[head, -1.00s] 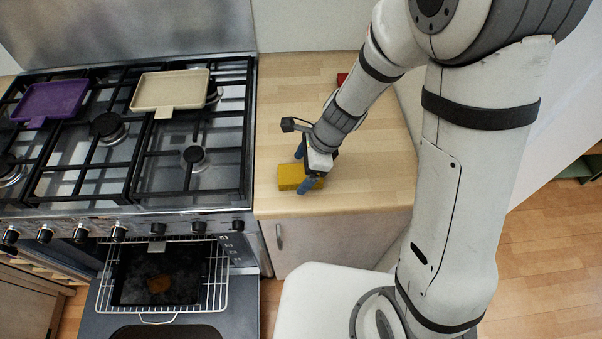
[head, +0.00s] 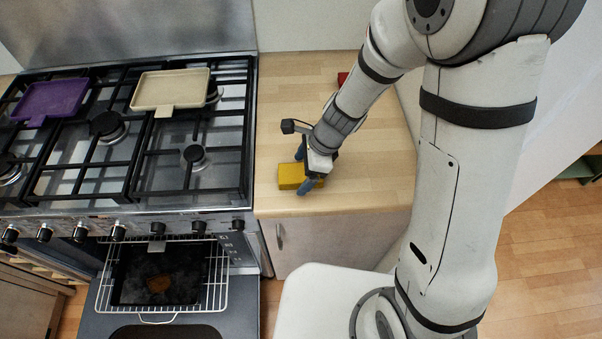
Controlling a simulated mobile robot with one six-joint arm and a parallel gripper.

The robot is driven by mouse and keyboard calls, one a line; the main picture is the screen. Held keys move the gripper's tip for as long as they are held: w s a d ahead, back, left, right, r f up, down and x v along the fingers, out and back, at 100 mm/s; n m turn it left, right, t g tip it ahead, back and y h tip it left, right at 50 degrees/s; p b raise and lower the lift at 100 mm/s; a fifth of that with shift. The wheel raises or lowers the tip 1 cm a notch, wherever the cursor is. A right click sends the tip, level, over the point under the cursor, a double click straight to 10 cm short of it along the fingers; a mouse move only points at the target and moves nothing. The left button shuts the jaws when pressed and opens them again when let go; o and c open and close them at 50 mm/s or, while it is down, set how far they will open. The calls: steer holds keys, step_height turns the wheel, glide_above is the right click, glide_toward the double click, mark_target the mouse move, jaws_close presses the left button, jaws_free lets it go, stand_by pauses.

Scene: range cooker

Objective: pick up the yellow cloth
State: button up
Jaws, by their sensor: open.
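The yellow cloth (head: 290,177) is a folded block lying on the wooden counter, near its front edge and just right of the cooker. My gripper (head: 304,178) is down at the cloth's right part, with its blue fingers open. One finger shows at the cloth's front right and one at its back. Part of the cloth's right end is hidden by the gripper.
The cooker's hob (head: 190,130) stands left of the counter, with a purple tray (head: 52,98) and a cream tray (head: 170,90) on it. Below, the oven is open, with a dark tray (head: 190,262) on a wire rack. A red object (head: 342,78) lies at the counter's back.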

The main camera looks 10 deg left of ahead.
steer(key=shift+c, duration=0.3)
steer(key=c, duration=1)
step_height(320, 180, up, 10)
steer(key=shift+r+p, duration=0.25)
steer(key=shift+p, duration=0.45)
